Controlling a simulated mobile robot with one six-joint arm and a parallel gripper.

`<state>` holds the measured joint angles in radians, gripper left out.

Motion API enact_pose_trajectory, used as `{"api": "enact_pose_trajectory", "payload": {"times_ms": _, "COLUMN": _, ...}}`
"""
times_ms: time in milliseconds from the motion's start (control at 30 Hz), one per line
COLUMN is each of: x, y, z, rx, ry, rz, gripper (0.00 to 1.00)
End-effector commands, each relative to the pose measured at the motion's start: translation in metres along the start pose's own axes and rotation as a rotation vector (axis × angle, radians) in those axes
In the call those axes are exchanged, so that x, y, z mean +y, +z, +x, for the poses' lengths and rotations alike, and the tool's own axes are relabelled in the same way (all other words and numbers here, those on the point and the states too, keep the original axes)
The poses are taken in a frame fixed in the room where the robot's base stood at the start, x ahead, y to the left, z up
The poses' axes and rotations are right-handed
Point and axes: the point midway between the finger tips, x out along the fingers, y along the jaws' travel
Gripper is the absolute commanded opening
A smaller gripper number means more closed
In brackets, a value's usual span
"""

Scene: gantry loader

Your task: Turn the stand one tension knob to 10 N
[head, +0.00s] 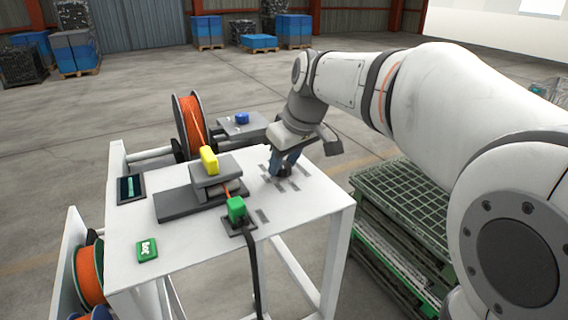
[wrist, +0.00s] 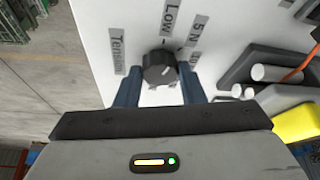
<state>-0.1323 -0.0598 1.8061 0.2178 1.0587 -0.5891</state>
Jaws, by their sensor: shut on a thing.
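The tension knob (wrist: 159,66) is a dark round knob on the white top of the stand. Labels reading Tension (wrist: 119,57), Low (wrist: 172,18) and 5 N (wrist: 198,33) surround it, and a further label (wrist: 194,57) is partly hidden and hard to read. My gripper (wrist: 159,78) points down with one blue finger on each side of the knob and is shut on it. In the head view my gripper (head: 287,161) is at the right part of the stand's top (head: 309,205). Where the knob's mark points is not clear.
Left of my gripper is a grey block device with a yellow part (head: 208,160). An orange spool (head: 192,127) and a blue knob (head: 242,118) stand behind. A green grated platform (head: 410,205) is right of the stand.

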Motion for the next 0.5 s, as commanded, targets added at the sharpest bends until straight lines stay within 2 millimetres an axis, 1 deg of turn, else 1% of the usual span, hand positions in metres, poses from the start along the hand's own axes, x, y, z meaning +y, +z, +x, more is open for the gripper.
{"api": "enact_pose_trajectory", "payload": {"times_ms": 500, "x": -0.0036, "y": -0.0008, "z": 0.0009, "rx": 0.0, "ry": 0.189, "rz": 0.448, "gripper": 0.13}}
